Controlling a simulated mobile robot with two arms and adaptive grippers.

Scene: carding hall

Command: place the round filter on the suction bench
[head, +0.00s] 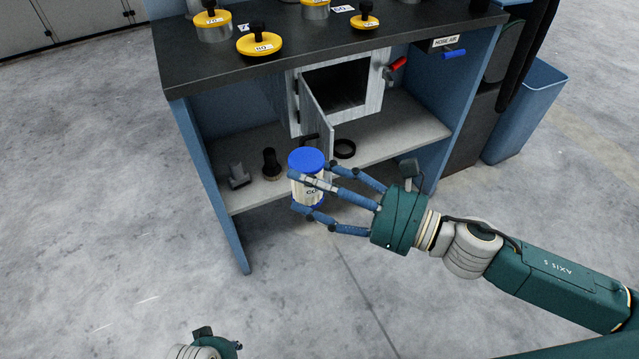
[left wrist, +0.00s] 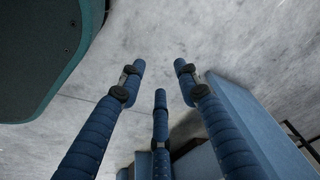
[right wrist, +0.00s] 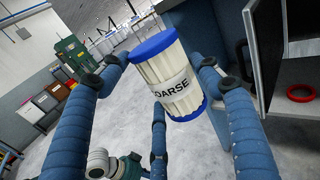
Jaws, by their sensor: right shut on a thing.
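The round filter (head: 306,160) is a white pleated cylinder with blue end caps. My right gripper (head: 310,187) is shut around its side and holds it in the air before the bench's lower shelf. In the right wrist view the filter (right wrist: 172,75) sits tilted between the fingers, its label reading "COARSE", partly cut by the view of its side. The suction bench (head: 200,68) has a dark top, blue sides and a pale box (head: 373,100) below with its door swung open and a dark inside. My left gripper (left wrist: 160,76) is open and empty over the floor.
Yellow-topped weights (head: 260,44) stand on the bench top. The open door (head: 316,115) juts out near the filter. A blue bin (head: 525,110) stands at right.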

